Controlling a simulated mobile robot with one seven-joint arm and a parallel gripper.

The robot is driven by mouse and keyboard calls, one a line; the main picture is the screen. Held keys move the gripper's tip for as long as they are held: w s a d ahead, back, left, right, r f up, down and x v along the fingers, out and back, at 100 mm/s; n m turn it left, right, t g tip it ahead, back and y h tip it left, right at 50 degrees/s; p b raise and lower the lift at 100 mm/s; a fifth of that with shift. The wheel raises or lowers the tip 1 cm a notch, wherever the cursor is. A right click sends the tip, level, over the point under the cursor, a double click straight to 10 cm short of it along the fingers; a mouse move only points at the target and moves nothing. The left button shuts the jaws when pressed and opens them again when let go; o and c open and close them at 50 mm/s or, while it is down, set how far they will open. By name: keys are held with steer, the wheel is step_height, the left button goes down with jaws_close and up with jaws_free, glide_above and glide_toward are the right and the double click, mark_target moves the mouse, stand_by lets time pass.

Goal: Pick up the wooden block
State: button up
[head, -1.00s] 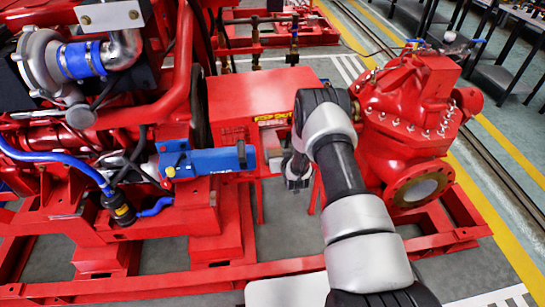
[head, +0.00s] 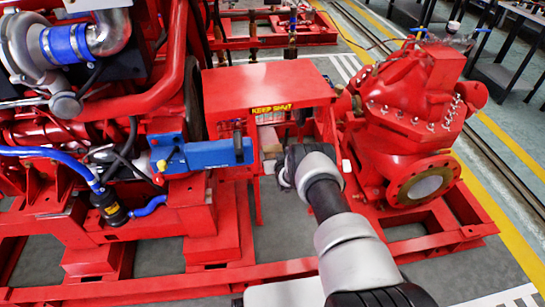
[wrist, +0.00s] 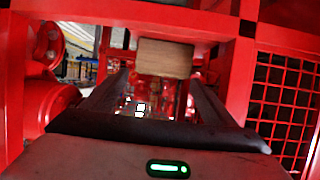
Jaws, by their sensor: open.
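The wooden block (wrist: 165,58) is a pale brown block with visible grain, seen in the wrist view just above and beyond the fingertips. It is inside or under a red metal frame. My gripper (wrist: 157,78) is open, its two dark fingers pointing toward the block with a gap between them. Whether the block reaches between the fingertips I cannot tell. In the head view my arm's end is at the red box marked KEEP SHUT (head: 275,88), and my fingers are hidden there.
Red frame bars (wrist: 242,70) and a mesh panel (wrist: 285,105) stand close at the right in the wrist view. A blue unit (head: 205,155) is left of my wrist, and a red pump (head: 405,130) is to the right.

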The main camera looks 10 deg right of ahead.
mark_target(273, 149)
steer(key=b+x, duration=0.3)
steer(key=x, duration=0.1)
steer(key=shift+w+a+f+b, duration=0.2)
steer(key=shift+f+b, duration=0.15)
steer(key=shift+f, duration=0.2)
steer(key=shift+w+r, duration=0.1)
steer(key=shift+w, duration=0.3)
steer(key=c, duration=0.9)
